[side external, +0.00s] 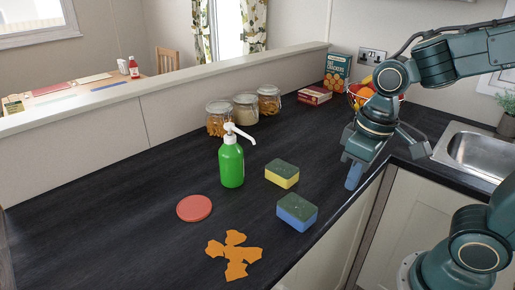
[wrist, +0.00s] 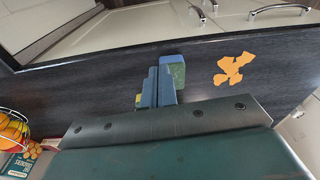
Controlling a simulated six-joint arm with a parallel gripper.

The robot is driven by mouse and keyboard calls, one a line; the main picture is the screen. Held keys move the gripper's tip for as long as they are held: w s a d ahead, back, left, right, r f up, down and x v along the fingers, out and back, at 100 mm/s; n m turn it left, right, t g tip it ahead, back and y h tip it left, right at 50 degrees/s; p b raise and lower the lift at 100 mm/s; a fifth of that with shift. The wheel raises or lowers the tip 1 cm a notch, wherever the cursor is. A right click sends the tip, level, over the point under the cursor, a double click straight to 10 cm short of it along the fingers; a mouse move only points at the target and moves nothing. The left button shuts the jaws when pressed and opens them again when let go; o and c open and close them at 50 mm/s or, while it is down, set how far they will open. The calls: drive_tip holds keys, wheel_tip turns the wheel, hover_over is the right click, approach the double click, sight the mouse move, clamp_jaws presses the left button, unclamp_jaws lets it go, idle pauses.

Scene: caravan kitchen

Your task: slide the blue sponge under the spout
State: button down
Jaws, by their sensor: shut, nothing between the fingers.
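The blue sponge (side external: 297,213), with a dark green top, lies on the dark counter near its front edge. A yellow sponge (side external: 282,175) with a green top lies just behind it. The green soap bottle (side external: 231,165) stands upright to the left, its white spout (side external: 240,132) pointing right, roughly towards the yellow sponge. My gripper (side external: 353,178) is shut and empty, right of both sponges and apart from them, near the front edge. In the wrist view the fingers (wrist: 158,75) partly cover the blue sponge (wrist: 176,69); only a bit of the yellow sponge (wrist: 138,97) shows.
A red disc (side external: 194,208) and orange flat pieces (side external: 235,257) lie left of the sponges. Jars (side external: 245,107), a red box (side external: 314,96), a crackers box (side external: 337,70) and a fruit basket stand at the back. The sink (side external: 475,152) is right. Counter between gripper and sponges is clear.

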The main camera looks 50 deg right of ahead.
drive_tip(key=f, duration=0.1)
drive_tip(key=g, duration=0.1)
drive_tip(key=w+a+f, duration=0.1)
drive_tip(key=shift+f, duration=0.3)
drive_tip(key=shift+f, duration=0.1)
drive_tip(key=shift+w+a+f, duration=0.1)
drive_tip(key=shift+w+f, duration=0.55)
drive_tip(key=shift+f, duration=1)
drive_tip(key=shift+w+a+f, duration=0.1)
drive_tip(key=shift+w+f, duration=0.6)
drive_tip(key=shift+f, duration=0.9)
drive_tip(key=shift+w+f, duration=0.65)
drive_tip(key=shift+f, duration=1)
drive_tip(key=shift+w, duration=0.1)
drive_tip(key=w, duration=0.4)
drive_tip(key=w+a, duration=0.1)
drive_tip(key=w, duration=0.7)
drive_tip(key=shift+w+a, duration=0.25)
drive_tip(key=shift+w, duration=0.1)
